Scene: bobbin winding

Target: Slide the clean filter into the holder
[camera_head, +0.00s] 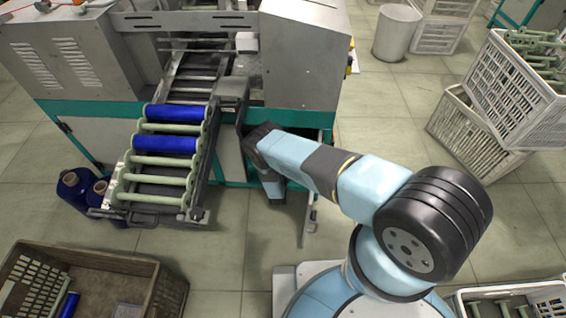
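I cannot make out a clean filter or its holder in this view. My arm reaches left from its base to the front of the winding machine (305,60). Its forearm ends at a dark joint by the machine's lower front opening. A light blue link bends down from there, in front of the opening. My gripper's fingers do not show, so I cannot see whether they hold anything.
A sloped rack (157,179) with pale green bobbins and two blue-wound ones (174,113) stands left of my arm. Blue spools (75,185) stand on the floor beside it. A brown crate (165,290) is front left. White crates (515,90) are stacked at right.

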